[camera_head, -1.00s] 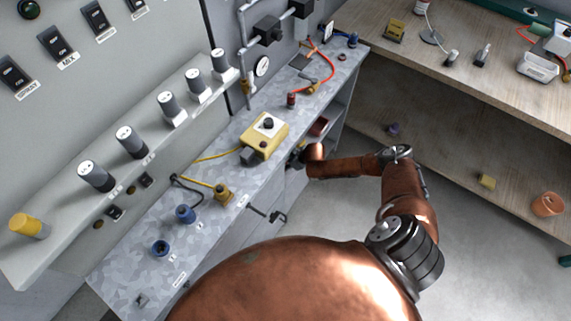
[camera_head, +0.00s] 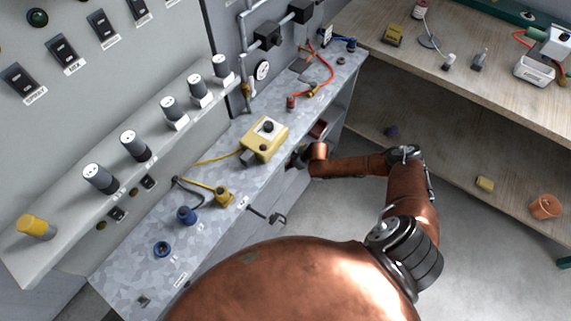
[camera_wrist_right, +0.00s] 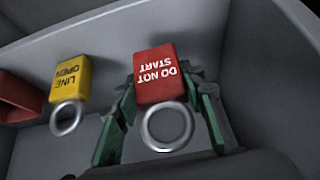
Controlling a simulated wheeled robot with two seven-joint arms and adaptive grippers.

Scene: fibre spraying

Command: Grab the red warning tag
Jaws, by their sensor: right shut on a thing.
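The red warning tag (camera_wrist_right: 155,75), with "DO NOT START" in white letters that read upside down, is in the middle of the right wrist view. A metal ring (camera_wrist_right: 167,127) hangs at its near end. My right gripper (camera_wrist_right: 166,96) has its green fingers on both sides of the tag and is shut on it. In the head view my right arm reaches into the opening under the bench, where the gripper (camera_head: 299,159) is mostly hidden. The left gripper is not in view.
A yellow "LINE OPEN" tag (camera_wrist_right: 70,80) with a ring lies to the left of the red one. Further left is a red block-like thing (camera_wrist_right: 18,98). Grey compartment walls are close around. Above is the bench (camera_head: 135,250) with a yellow button box (camera_head: 264,139).

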